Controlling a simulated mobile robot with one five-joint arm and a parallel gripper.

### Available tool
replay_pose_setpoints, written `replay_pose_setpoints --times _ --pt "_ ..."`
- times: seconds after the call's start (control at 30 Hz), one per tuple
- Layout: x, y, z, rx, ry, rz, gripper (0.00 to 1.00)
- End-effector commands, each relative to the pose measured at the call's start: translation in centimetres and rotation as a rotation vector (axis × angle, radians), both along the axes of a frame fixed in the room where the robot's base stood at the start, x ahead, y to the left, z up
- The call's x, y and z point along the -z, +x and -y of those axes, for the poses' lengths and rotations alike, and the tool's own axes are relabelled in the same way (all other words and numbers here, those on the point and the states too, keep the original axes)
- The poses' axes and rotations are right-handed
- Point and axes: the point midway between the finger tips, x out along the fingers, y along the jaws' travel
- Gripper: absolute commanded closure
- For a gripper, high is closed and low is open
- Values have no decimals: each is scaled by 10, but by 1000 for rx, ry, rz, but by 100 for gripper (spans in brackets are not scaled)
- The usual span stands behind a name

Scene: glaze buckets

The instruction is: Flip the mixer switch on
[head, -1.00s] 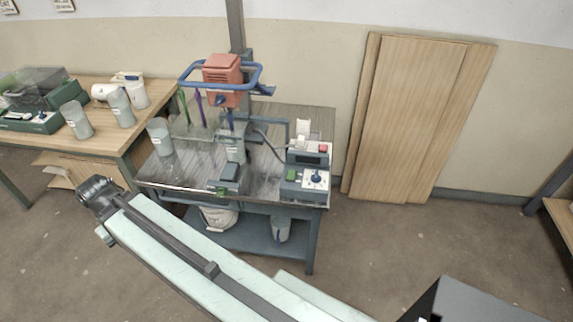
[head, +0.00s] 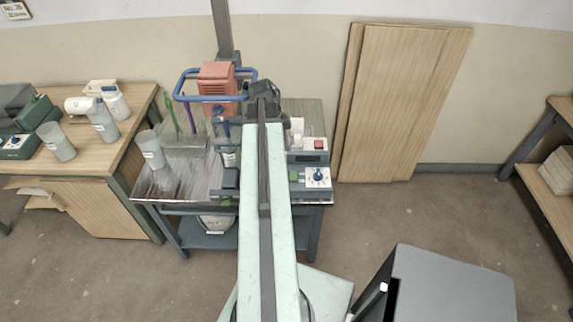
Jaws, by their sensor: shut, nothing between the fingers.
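The mixer has an orange-red motor head (head: 217,80) with a blue handle frame, mounted on a dark upright post above the metal-topped bench. A grey control box (head: 308,181) sits at the bench's right front, with a blue knob (head: 318,177) on a white plate and a green part (head: 294,176) beside it. A red button (head: 319,144) shows on the unit behind. Which of these is the mixer switch I cannot tell. My gripper (head: 263,90) is at the far end of my raised arm, right of the motor head. It is shut and empty; its fingertips are hard to make out.
A clear container (head: 226,150) stands below the mixer, partly hidden by my arm. Wooden boards (head: 400,100) lean on the wall.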

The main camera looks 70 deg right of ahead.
Motion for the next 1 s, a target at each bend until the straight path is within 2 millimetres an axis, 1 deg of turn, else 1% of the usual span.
replay_pose_setpoints --times 0.23,0.37,0.47,0.83,0.9,1.0 --pt "3 4 -2 -11 1 0 100" --pt "15 3 -1 -13 1 0 100" --pt "30 0 1 -13 1 0 100" --pt "108 -18 13 -14 1 0 100" --pt "121 -17 16 -15 2 0 100" --pt "134 -16 18 -16 2 -1 100"
